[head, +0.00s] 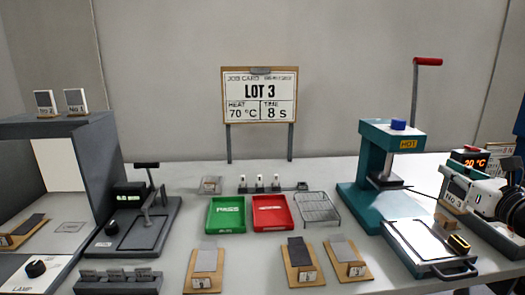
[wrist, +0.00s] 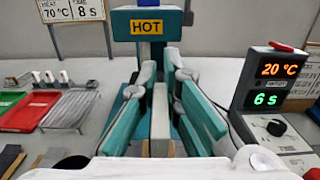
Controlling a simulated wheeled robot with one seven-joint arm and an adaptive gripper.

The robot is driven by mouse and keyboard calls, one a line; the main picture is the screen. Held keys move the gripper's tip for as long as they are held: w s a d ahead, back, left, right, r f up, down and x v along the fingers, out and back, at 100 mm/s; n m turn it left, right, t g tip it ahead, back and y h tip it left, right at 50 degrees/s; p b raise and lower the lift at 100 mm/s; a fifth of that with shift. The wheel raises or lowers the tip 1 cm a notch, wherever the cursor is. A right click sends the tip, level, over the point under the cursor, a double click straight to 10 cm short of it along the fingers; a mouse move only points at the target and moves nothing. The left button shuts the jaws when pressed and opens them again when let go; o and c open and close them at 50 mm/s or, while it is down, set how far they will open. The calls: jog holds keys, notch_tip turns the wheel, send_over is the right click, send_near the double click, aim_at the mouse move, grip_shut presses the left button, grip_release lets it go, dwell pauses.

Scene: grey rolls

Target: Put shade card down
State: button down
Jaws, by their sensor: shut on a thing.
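My gripper (head: 468,186) is at the right of the head view, beside the press. It is shut on a white shade card marked No 3 (head: 454,203), held above the bench. In the wrist view the card (wrist: 160,122) shows edge-on between the fingers of my gripper (wrist: 161,88); its lower end is partly hidden. Two similar shade cards, No 2 (head: 45,103) and No 1 (head: 75,100), stand upright on top of the grey lamp cabinet (head: 60,125) at the left.
The teal press (head: 375,165) marked HOT stands left of my gripper, and the controller (wrist: 272,85) reads 20 °C and 6 s. A white handled plate (head: 424,243) lies in front. Green (head: 227,228) and red (head: 270,228) trays and a wire rack (head: 318,211) occupy the middle bench.

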jog(key=shift+s+a, duration=0.4)
jog(key=shift+w+a+f+p, duration=0.1)
jog(key=shift+a+f+p, duration=0.05)
jog(key=shift+a+p, duration=0.2)
jog(key=s+a+f+n+y+p, duration=0.1)
jog(key=a+f+y+p, duration=0.1)
jog(key=a+p, duration=0.3)
jog(key=s+a+f+n+g+y+p, duration=0.1)
jog(key=a+p, duration=0.5)
jog(key=a, duration=0.6)
jog(key=s+a+f+n+g+y+p, duration=0.1)
jog(key=s+a+f+n+y+p, duration=0.2)
jog(key=a, duration=0.5)
notch_tip(320, 180, down, 3)
jog(key=y+p, duration=0.1)
jog(key=p, duration=0.2)
jog(key=shift+a+r+y, duration=0.15)
jog(key=shift+a+y, duration=0.05)
jog(key=shift+y, duration=0.2)
jog(key=shift+a, duration=0.2)
